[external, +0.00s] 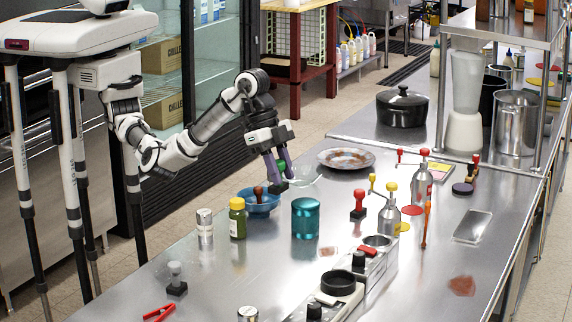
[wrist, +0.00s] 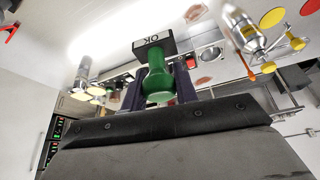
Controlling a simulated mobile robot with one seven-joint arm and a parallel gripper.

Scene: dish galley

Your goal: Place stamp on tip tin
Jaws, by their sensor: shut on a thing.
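My gripper (external: 277,168) is shut on a green-handled stamp (external: 283,160) with a black base, held above the counter at the back of the blue bowl. In the wrist view the stamp (wrist: 156,82) sits between the dark fingers (wrist: 158,92), its base marked "OK" facing out. A teal cylindrical tin (external: 305,220) stands upright on the counter, right of and nearer the camera than the gripper. It looks like the tip tin, but I can read no label. The stamp is apart from it.
A blue bowl (external: 262,207) holding a brown-handled stamp, a clear glass bowl (external: 304,176) and a yellow-green jar (external: 238,222) stand close by. A red-handled stamp (external: 358,208) and a metal plate (external: 346,158) are right. The counter left of the tin is partly clear.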

